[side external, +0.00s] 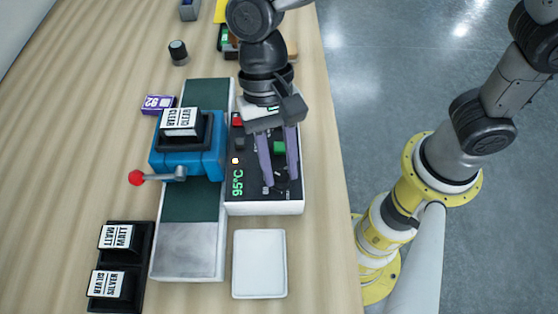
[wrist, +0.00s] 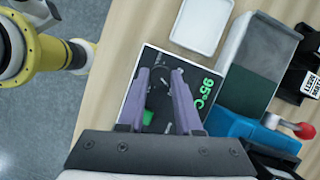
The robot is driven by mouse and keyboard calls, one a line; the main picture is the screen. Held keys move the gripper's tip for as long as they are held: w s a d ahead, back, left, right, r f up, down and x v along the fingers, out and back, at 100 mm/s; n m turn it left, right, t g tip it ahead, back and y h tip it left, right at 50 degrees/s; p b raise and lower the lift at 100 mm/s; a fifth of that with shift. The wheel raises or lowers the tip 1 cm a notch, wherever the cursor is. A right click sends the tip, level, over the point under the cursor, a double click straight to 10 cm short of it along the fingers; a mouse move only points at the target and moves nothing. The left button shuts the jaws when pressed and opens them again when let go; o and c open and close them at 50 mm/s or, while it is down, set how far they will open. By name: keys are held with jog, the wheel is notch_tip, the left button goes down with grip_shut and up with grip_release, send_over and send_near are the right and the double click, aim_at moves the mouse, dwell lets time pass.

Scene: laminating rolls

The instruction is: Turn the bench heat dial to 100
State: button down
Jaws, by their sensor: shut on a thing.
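The bench heat control box (side external: 262,208) is white with a black top panel and sits at the right edge of the bench. Its green display (side external: 238,183) reads 95°C, and the display also shows in the wrist view (wrist: 207,92). My gripper (side external: 281,181) points down over the front part of the panel, with its two purple fingers shut on the dark heat dial. The dial is mostly hidden between the fingertips in both views. The wrist view shows the fingers (wrist: 161,76) on either side of it.
A green button (side external: 279,148) and a red button (side external: 238,119) sit on the panel. To the left is a blue laminator (side external: 187,158) with a red-knobbed lever (side external: 136,178). A white tray (side external: 259,264) lies in front. Rolls labelled MATT (side external: 117,238) and SILVER (side external: 108,284) stand front left.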

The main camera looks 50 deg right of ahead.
dwell(0.5)
jog(key=c, duration=0.6)
grip_release()
jog(key=v, duration=1.4)
jog(key=shift+f, duration=0.1)
jog(key=shift+w, duration=0.1)
